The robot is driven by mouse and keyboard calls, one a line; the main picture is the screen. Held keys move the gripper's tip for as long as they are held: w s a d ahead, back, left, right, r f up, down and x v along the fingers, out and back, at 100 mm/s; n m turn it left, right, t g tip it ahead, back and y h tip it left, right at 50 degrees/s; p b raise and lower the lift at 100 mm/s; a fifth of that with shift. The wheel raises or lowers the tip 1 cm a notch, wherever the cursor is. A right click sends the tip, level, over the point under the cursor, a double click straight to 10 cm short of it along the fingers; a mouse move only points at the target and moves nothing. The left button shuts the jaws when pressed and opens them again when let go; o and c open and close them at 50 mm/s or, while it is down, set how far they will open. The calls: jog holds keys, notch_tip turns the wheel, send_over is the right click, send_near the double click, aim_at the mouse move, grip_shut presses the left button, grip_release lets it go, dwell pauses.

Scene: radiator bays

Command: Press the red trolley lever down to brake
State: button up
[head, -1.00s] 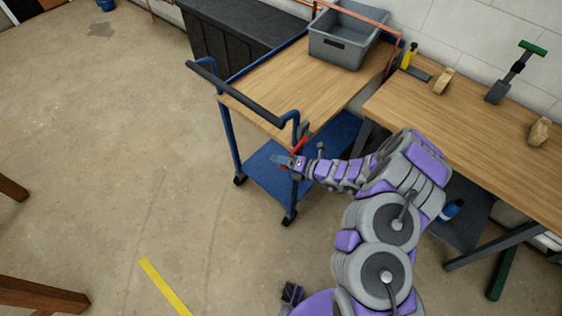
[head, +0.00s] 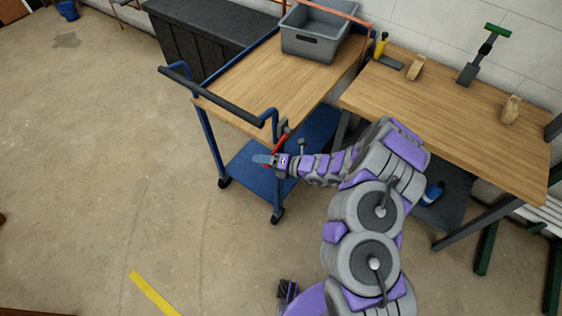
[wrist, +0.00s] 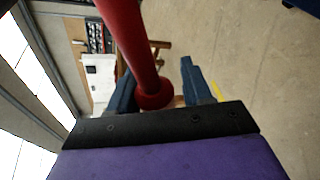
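The red lever (head: 280,144) is on the near right leg of the blue trolley (head: 196,122), just below its handle, and slants down toward my gripper. In the head view my gripper (head: 265,160) is at the lever's lower end. In the wrist view the red lever (wrist: 128,38) comes in from the top, large and close, and its rounded end (wrist: 155,95) shows between my two blue fingers. The fingers are apart, so my gripper is open. I cannot tell whether the lever touches a finger.
A grey bin (head: 313,45) stands on the trolley's wooden top. A wooden workbench (head: 440,112) with several tools is to the right. A dark chest (head: 200,35) is behind the trolley.

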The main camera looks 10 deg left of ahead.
jog(key=p+v, duration=0.4)
jog(key=v, duration=1.3)
jog(key=shift+f, duration=0.1)
jog(key=s+a+r+n+g+h, duration=0.2)
jog(key=s+r+n+g, duration=0.2)
jog(key=s+r+n, duration=0.5)
jog(key=s+a+r+n+g+h, duration=0.1)
jog(key=s+r+n+g, duration=0.25)
jog(key=r+n, duration=0.75)
jog(key=s+d+r+n+t+h, duration=0.2)
jog(key=s+d+r+n+h, duration=0.2)
jog(key=s+d, duration=0.5)
jog(key=s+d+r+n+t+h, duration=0.1)
jog(key=s+d+r+n+h, duration=0.3)
jog(key=s+d+n+h, duration=0.3)
jog(key=s+d+n, duration=0.2)
jog(key=d, duration=0.1)
jog(key=shift+s+r+t+h, duration=0.3)
jog(key=shift+s+r+t, duration=0.05)
jog(key=shift+s, duration=0.05)
jog(key=shift+a, duration=0.1)
